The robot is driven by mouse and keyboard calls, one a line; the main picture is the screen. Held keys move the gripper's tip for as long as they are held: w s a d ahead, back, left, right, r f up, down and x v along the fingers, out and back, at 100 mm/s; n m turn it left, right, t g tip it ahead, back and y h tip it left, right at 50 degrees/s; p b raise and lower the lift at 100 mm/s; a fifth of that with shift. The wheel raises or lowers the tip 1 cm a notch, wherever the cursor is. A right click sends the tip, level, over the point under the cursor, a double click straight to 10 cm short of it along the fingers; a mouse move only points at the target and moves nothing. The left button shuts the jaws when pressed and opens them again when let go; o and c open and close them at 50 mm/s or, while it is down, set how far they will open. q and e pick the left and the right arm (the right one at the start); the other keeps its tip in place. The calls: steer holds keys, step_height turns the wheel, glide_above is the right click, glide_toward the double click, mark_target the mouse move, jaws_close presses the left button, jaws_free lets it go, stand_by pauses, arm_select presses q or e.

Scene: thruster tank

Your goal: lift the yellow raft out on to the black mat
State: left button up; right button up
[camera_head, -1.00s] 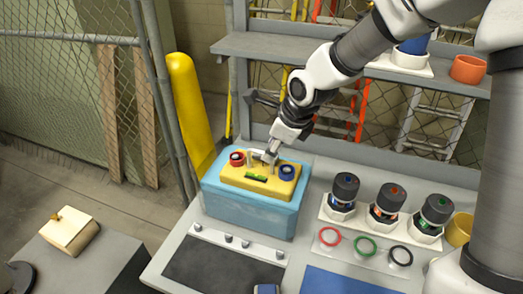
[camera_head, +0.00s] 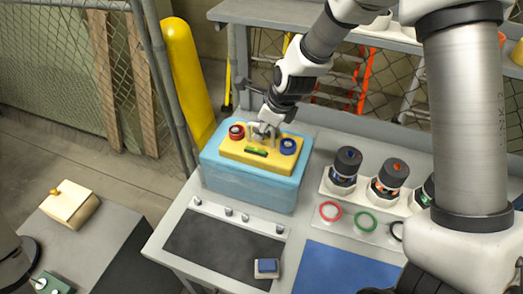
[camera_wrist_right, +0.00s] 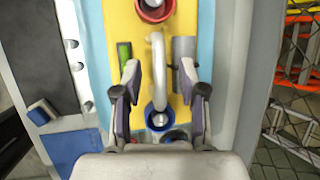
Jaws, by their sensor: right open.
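The yellow raft (camera_head: 233,152) sits in the top of the light-blue tank (camera_head: 245,187). It carries a red ring, a blue ring, a green vial and a pale arched handle (camera_wrist_right: 158,65). My right gripper (camera_head: 265,135) is over the middle of the raft. In the right wrist view my right gripper (camera_wrist_right: 160,78) is open, with its fingers apart on either side of the handle; I cannot tell whether they touch it. The black mat (camera_head: 215,245) lies bare on the bench in front of the tank. My left gripper is not in view.
A white strip with several grey knobs (camera_head: 228,212) lies between tank and mat. A small blue-topped block (camera_head: 266,268) stands at the mat's right corner. A blue mat (camera_head: 345,272), coloured rings and dark-capped thrusters (camera_head: 345,165) are to the right. A yellow post (camera_head: 187,85) stands behind left.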

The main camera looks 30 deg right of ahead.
steer(key=shift+s+r, duration=0.1)
steer(key=shift+r, duration=0.05)
steer(key=c, duration=0.5)
steer(key=shift+d, duration=0.1)
jaws_close()
